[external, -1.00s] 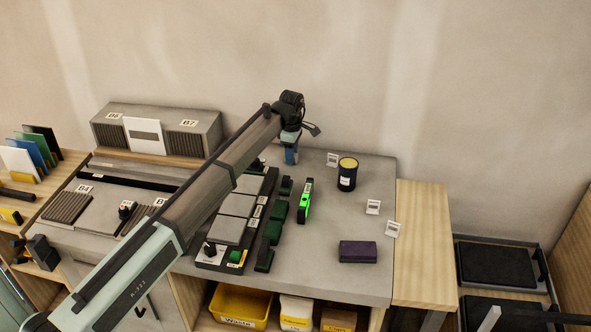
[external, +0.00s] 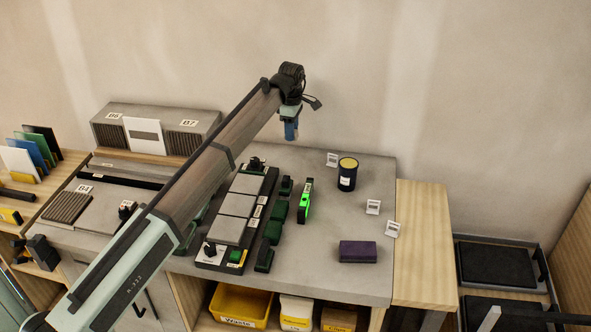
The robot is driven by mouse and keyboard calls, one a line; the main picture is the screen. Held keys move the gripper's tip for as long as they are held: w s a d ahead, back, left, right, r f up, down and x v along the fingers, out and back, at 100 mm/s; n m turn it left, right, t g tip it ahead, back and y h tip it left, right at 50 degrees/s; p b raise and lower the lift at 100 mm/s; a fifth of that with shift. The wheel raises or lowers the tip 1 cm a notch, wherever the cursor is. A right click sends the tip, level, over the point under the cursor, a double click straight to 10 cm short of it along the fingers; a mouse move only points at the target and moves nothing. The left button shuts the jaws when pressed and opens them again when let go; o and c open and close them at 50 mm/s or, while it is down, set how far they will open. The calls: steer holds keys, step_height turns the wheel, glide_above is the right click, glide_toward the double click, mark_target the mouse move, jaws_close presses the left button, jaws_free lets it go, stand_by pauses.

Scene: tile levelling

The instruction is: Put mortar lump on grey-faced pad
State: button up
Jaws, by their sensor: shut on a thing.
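My gripper (external: 290,132) is raised over the back of the grey worktop, behind the row of dark green blocks. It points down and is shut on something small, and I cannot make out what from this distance. Three flat grey square faces, apparently the grey-faced pads, lie in a dark tray: the back one (external: 248,184), the middle one (external: 238,205) and the front one (external: 226,231). My gripper is behind and to the right of them, apart from them. I cannot pick out a mortar lump clearly anywhere.
Dark green blocks (external: 273,231) and a bright green tool (external: 304,206) stand right of the tray. A dark jar with a yellow top (external: 347,175) and a purple block (external: 358,251) are farther right. The worktop (external: 330,225) between them is mostly clear.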

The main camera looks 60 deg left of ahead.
steer(key=w+d+r+m, duration=0.2)
steer(key=w+d, duration=0.1)
steer(key=d, duration=1.1)
steer(key=w+d+r+m, duration=0.1)
steer(key=w+d+m, duration=0.1)
steer(key=d, duration=1.3)
steer(key=n, duration=0.5)
glide_above(359, 248)
steer(key=shift+f, duration=4.6)
steer(key=shift+s+f, duration=0.1)
steer(key=shift+f, duration=0.05)
steer(key=o, duration=1.1)
